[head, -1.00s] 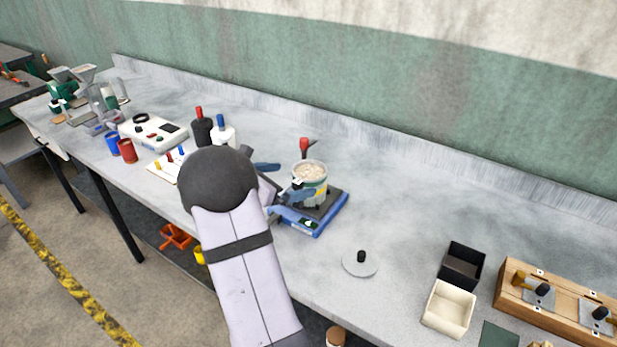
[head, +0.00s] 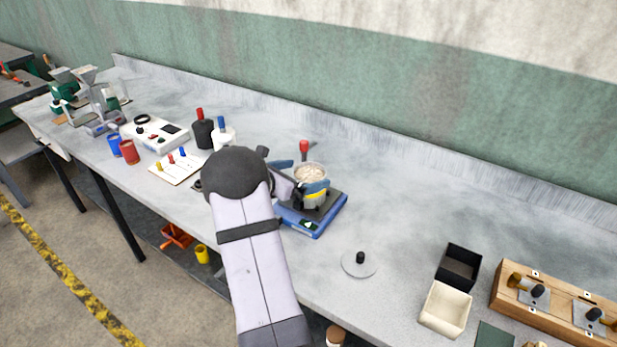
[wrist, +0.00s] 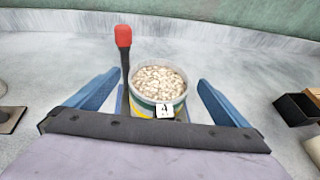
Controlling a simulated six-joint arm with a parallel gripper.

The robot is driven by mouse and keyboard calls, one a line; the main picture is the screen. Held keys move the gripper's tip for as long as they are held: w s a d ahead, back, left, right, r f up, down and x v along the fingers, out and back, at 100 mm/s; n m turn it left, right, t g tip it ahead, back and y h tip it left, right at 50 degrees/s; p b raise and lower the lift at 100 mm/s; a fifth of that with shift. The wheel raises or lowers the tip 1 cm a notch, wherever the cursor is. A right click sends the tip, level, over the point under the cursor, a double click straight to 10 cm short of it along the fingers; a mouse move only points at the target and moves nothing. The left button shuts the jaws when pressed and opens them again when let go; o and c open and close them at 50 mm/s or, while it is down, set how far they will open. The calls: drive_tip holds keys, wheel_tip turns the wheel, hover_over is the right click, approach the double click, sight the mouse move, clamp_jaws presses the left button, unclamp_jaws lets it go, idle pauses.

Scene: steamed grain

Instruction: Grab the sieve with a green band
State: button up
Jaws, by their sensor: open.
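The sieve (head: 311,176) is a round, light-walled container full of pale grain, standing upright on a blue scale (head: 318,228) with a dark top. The sieve also shows in the wrist view (wrist: 159,84), where a green band, some yellow below it and a white tag with a dark mark are visible. My gripper (head: 299,177) is open, with one blue finger on each side of the sieve. In the wrist view my gripper (wrist: 159,82) has gaps between both fingers and the wall. The sieve's lower part is hidden by my gripper's dark body.
A red-tipped dark handle (wrist: 123,50) stands close behind the sieve, to its left. A round lid with a black knob (head: 360,260), a black box (head: 459,266) and a cream box (head: 446,309) lie to the right. Bottles and devices stand left. The bench behind is clear.

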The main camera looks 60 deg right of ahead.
drive_tip(key=shift+p+x, duration=0.4)
drive_tip(key=shift+x, duration=1.1)
drive_tip(key=c, duration=1.3)
drive_tip(key=shift+o, duration=0.2)
drive_tip(key=shift+r, duration=0.1)
